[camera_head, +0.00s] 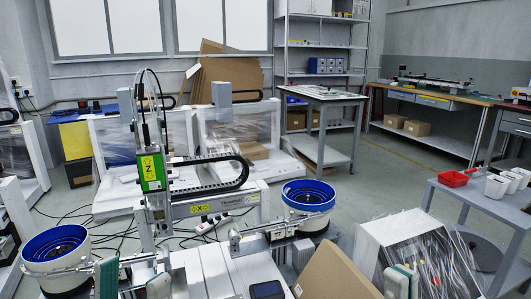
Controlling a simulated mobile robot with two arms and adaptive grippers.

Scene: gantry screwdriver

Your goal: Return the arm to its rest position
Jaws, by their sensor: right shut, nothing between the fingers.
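My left gripper (133,279) is at the bottom left of the head view, with two green pads standing apart and nothing seen between them. My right gripper (399,281) is at the bottom, right of centre. Its green pads are together and it holds nothing. Both arms are mostly below the frame, so their full pose is hidden. The gantry screwdriver (152,172), with a green Z-axis block, stands upright behind and between the grippers, apart from both.
A blue-rimmed bowl feeder (55,246) stands left and another (308,196) right of the gantry. A cardboard sheet (335,272) and a plastic-wrapped box (400,232) lie near my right gripper. A grey table (480,197) with a red bin (454,178) stands at right.

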